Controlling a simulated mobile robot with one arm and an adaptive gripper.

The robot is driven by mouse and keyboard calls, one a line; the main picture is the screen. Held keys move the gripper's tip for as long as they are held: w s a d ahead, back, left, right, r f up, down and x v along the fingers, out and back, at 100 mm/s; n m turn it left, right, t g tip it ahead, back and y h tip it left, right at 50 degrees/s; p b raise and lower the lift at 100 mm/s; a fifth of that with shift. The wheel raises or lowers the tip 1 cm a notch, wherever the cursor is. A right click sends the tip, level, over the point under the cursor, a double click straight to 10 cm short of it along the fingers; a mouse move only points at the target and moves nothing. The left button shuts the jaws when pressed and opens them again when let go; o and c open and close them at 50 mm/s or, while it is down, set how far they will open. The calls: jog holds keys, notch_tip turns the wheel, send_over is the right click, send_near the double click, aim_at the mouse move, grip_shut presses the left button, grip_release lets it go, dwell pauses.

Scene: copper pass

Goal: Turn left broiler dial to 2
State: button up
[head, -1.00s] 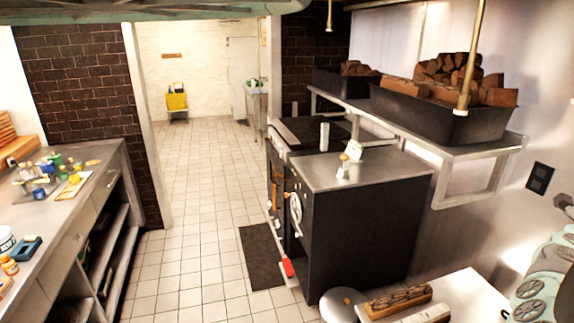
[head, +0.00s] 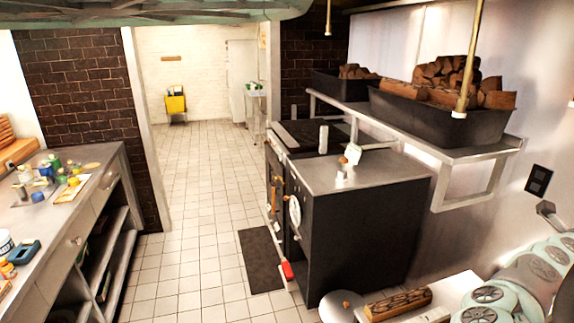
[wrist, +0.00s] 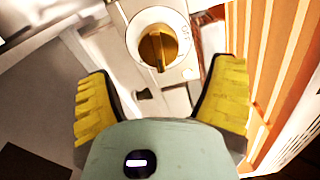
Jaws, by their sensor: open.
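In the wrist view a brass dial knob (wrist: 158,47) sits on a round white plate near the top middle.
Orange slats (wrist: 283,60) lie close right of my gripper in the wrist view. In the head view a shelf (head: 470,150) with wood-filled black trays hangs above the range. A counter (head: 105,175) stands left. The tiled floor (head: 190,220) between is mostly clear.

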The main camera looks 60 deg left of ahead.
jog(key=v, duration=0.6)
jog(key=shift+s+a, duration=0.2)
jog(key=shift+s, duration=0.1)
